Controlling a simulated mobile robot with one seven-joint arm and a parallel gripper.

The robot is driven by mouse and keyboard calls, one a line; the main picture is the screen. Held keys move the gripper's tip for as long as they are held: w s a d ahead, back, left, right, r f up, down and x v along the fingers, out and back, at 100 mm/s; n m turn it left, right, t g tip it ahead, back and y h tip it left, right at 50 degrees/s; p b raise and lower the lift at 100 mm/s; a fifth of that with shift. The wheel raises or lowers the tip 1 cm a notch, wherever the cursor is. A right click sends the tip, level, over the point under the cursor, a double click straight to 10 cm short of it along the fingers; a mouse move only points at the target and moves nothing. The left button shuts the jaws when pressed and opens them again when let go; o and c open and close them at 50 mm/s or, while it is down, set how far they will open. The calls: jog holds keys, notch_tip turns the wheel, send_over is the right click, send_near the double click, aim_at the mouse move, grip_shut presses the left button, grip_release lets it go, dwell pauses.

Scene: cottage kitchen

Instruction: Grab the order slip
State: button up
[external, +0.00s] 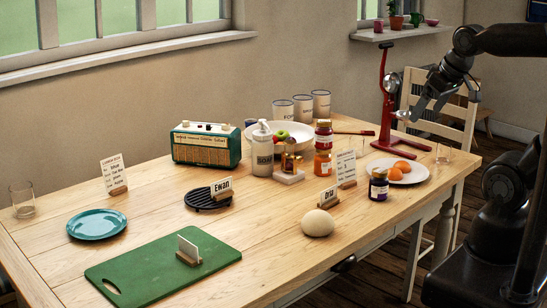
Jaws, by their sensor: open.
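Several paper cards stand in wooden holders on the table, and I cannot tell for sure which is the order slip. One card with handwritten lines (114,172) stands at the left behind the teal plate. Another written card (346,166) stands right of centre, beside the jars. Two name cards, one reading Ewan (221,187) and a shorter one (328,196), stand nearer the middle. My gripper (436,108) is open and empty above the table's right end, apart from all cards.
A red juicer-like stand (387,110) rises near my gripper. The front left of the table has bare wood.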

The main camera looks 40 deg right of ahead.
jog(key=shift+w, duration=0.1)
jog(key=m+g, duration=0.1)
jog(key=m, duration=0.1)
send_over(345, 154)
jog(key=s, duration=0.4)
notch_tip(345, 154, down, 18)
jog(key=shift+h, duration=0.3)
jog(key=x, duration=0.5)
jog(key=shift+w+a+f, duration=0.1)
jog(key=shift+a, duration=0.3)
jog(key=shift+w+d+x, duration=0.1)
jog(key=shift+d+x, duration=0.05)
jog(key=shift+x, duration=1.2)
jog(key=shift+w+d+x, duration=0.1)
jog(key=shift+d+x, duration=0.05)
jog(key=shift+x, duration=1.25)
jog(key=c, duration=1.3)
